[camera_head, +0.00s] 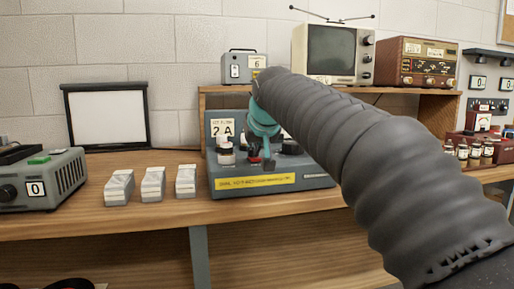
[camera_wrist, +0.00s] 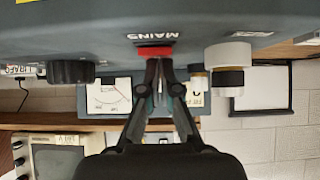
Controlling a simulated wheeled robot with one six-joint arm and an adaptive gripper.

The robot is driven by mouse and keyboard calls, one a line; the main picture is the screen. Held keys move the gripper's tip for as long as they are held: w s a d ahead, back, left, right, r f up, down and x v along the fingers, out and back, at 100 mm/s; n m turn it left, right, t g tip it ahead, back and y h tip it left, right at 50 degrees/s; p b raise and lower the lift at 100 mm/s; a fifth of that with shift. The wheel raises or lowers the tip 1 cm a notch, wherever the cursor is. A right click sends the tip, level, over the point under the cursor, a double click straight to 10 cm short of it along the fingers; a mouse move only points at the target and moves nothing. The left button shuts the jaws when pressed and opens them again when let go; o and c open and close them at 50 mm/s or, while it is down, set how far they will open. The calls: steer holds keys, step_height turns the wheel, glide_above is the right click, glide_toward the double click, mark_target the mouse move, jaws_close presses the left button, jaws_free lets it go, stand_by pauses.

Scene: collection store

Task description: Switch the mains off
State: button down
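The blue-grey instrument (camera_head: 222,178) stands on the wooden bench with a "2 A" card and a yellow label strip. In the wrist view, where the picture is upside down, its panel (camera_wrist: 110,22) carries the word MAINS beside a red switch (camera_wrist: 154,51). In the head view a bit of red (camera_head: 253,152) shows beside my gripper (camera_head: 268,162). In the wrist view my gripper (camera_wrist: 158,64) has its fingertips together at the red switch, over its middle. Nothing shows between the tips. I cannot tell whether they touch the switch, or its on/off position.
A black knob (camera_wrist: 72,72) and a white-and-black knob (camera_wrist: 228,62) flank the switch. Several small white blocks (camera_head: 153,184) and a grey box (camera_head: 50,185) stand to the left. A television (camera_head: 331,50) and a radio (camera_head: 415,60) stand on the shelf behind.

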steer(key=shift+w+a+r+p, duration=0.1)
steer(key=shift+w+a+p, duration=0.15)
steer(key=shift+w+p, duration=0.1)
steer(key=shift+w, duration=0.3)
steer(key=shift+r, duration=0.1)
steer(key=shift+r+p, duration=0.55)
steer(key=shift+p, duration=0.25)
step_height(320, 180, up, 4)
steer(key=shift+f+p, duration=0.1)
steer(key=shift+p, duration=0.65)
steer(key=r+v, duration=0.1)
steer(key=v, duration=0.7)
steer(key=shift+r, duration=0.3)
steer(key=shift+w, duration=0.15)
